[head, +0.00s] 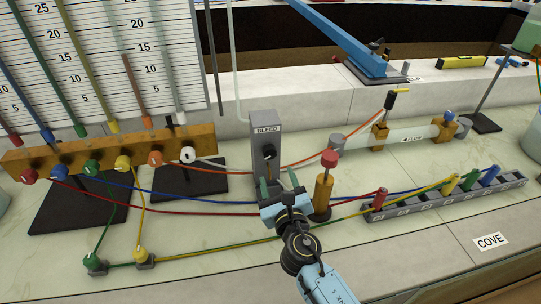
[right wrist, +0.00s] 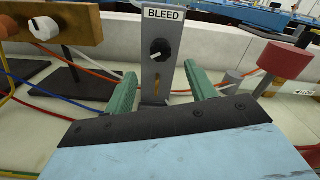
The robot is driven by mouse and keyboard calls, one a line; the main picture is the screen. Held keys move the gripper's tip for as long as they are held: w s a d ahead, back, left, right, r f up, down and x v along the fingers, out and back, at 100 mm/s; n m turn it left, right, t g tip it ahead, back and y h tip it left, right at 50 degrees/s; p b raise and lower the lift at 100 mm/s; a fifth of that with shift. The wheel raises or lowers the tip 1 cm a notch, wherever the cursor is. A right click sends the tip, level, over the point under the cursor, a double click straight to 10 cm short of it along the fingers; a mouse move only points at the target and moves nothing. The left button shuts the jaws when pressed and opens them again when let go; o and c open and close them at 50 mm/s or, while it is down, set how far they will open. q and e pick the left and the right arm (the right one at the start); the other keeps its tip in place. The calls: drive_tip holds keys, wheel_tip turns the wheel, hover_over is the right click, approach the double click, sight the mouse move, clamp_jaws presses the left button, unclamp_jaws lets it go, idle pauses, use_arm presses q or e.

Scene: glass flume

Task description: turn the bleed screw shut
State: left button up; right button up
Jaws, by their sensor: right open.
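The bleed screw (right wrist: 160,49) is a small black knob with a pale mark, on the front face of a grey upright block (head: 263,130) labelled BLEED. It also shows dark in the head view (head: 269,151), near the block's middle. My right gripper (head: 279,183) is in front of the block and lower than the screw. In the right wrist view its two green fingers (right wrist: 160,88) are spread wide with nothing between them, and the screw shows beyond and above them, apart from both. My left gripper is not in view.
A brass post with a red cap (head: 325,185) stands close to the right of my gripper. Coloured tubes cross the bench around the block. A brass manifold (head: 110,150) is at left, a grey peg rack (head: 445,197) and a FLOW tube (head: 405,137) at right.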

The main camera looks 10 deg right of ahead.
sight(270, 155)
drive_tip(key=w+b, duration=0.1)
drive_tip(key=w, duration=0.8)
drive_tip(key=shift+f, duration=0.1)
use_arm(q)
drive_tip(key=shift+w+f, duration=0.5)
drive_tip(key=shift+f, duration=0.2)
use_arm(e)
drive_tip(key=c, duration=1)
